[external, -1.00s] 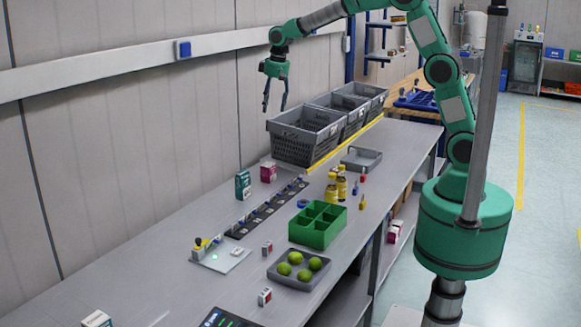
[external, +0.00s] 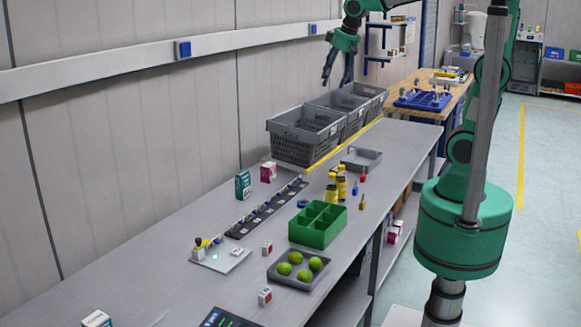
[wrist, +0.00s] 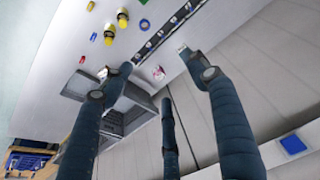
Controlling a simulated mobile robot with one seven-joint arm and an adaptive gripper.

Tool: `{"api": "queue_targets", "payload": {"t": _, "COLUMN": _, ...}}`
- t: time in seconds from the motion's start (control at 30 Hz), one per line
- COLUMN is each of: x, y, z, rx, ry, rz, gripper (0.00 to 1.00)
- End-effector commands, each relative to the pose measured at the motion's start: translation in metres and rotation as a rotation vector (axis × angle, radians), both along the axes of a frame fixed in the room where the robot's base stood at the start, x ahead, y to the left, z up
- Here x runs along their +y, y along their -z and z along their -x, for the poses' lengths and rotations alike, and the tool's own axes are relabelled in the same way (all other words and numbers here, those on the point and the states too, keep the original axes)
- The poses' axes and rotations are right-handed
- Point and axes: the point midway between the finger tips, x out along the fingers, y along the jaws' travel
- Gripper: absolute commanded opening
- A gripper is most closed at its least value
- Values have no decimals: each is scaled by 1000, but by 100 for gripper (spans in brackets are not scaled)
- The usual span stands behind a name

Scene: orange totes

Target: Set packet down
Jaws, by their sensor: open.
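My gripper (external: 337,82) is open and empty, high above the row of grey bins near the wall. In the wrist view its dark fingers (wrist: 160,82) are spread with nothing between them. I cannot tell which item is the packet. A green and white box (external: 243,185) and a pink and white box (external: 268,172) stand upright on the bench near the wall. The pink one also shows in the wrist view (wrist: 158,73). Two small red and white boxes (external: 267,249) (external: 265,297) are on the bench nearer the camera. Bin interiors are mostly hidden.
Three grey bins (external: 302,149) line the wall. A shallow grey tray (external: 362,158), yellow bottles (external: 333,192), a green divided box (external: 318,238), a tray of green fruit (external: 312,278) and a black strip (external: 250,221) occupy the bench. The bench's front left is mostly clear.

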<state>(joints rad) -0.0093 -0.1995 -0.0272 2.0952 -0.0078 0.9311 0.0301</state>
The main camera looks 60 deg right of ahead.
Motion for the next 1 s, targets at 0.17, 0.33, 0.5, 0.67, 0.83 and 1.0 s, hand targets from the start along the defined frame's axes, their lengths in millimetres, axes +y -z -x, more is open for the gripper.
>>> {"api": "queue_targets", "payload": {"t": 0.17, "x": -1, "y": -5, "z": 50, "rx": -33, "ry": -3, "rz": 1, "gripper": 59}}
{"api": "queue_targets", "payload": {"t": 0.33, "x": -2, "y": -2, "z": 94, "rx": -60, "ry": -6, "rz": 1, "gripper": 59}}
{"api": "queue_targets", "payload": {"t": 0.5, "x": -2, "y": 5, "z": 137, "rx": -89, "ry": -9, "rz": 2, "gripper": 59}}
{"api": "queue_targets", "payload": {"t": 0.67, "x": -3, "y": 16, "z": 174, "rx": -115, "ry": -12, "rz": 2, "gripper": 59}}
{"api": "queue_targets", "payload": {"t": 0.83, "x": -3, "y": 28, "z": 204, "rx": -137, "ry": -14, "rz": 3, "gripper": 59}}
{"api": "queue_targets", "payload": {"t": 1.0, "x": -3, "y": 36, "z": 220, "rx": -148, "ry": -16, "rz": 4, "gripper": 59}}
